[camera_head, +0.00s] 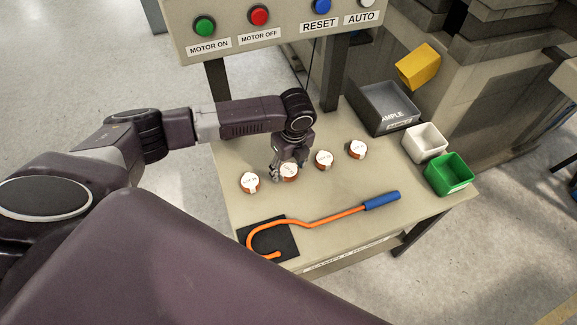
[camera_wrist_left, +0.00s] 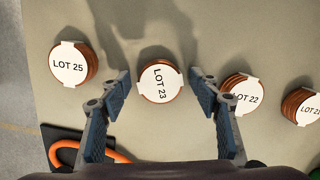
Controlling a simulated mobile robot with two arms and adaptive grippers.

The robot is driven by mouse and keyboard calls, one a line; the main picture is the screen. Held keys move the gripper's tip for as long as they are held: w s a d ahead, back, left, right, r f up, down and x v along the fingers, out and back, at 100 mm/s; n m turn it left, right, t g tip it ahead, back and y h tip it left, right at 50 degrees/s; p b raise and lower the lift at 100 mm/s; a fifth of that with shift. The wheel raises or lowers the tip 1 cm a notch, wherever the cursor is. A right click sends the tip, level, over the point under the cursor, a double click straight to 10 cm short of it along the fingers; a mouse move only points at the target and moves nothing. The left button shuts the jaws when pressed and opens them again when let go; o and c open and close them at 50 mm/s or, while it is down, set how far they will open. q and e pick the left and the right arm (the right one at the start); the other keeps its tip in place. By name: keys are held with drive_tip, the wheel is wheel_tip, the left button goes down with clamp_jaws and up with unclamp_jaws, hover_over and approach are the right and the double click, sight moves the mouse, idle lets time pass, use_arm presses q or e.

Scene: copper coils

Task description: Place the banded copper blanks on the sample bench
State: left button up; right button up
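Several copper blanks with white labelled bands sit in a slanting row on the bench top (camera_head: 240,215). In the left wrist view they read LOT 25 (camera_wrist_left: 75,63), LOT 23 (camera_wrist_left: 160,80), LOT 22 (camera_wrist_left: 242,95) and a last one (camera_wrist_left: 303,105) whose label is cut off by the picture edge. My left gripper (camera_wrist_left: 158,77) is open, its fingers either side of the LOT 23 blank with a visible gap on each side. In the head view the left gripper (camera_head: 288,166) hangs over that second blank. My right gripper is not in view.
An orange hook with a blue handle (camera_head: 381,201) lies in front, its bend on a black mat (camera_head: 285,225). A grey tray (camera_head: 385,108), a white bin (camera_head: 425,143) and a green bin (camera_head: 449,174) stand at the right. A button panel (camera_head: 232,40) rises behind.

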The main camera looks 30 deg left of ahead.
sight(291, 173)
use_arm(q)
drive_tip(key=shift+r, duration=0.1)
wheel_tip(291, 173, up, 12)
drive_tip(key=d, duration=0.1)
drive_tip(key=shift+s+d, duration=0.15)
drive_tip(key=shift+s, duration=0.2)
idle(0.6)
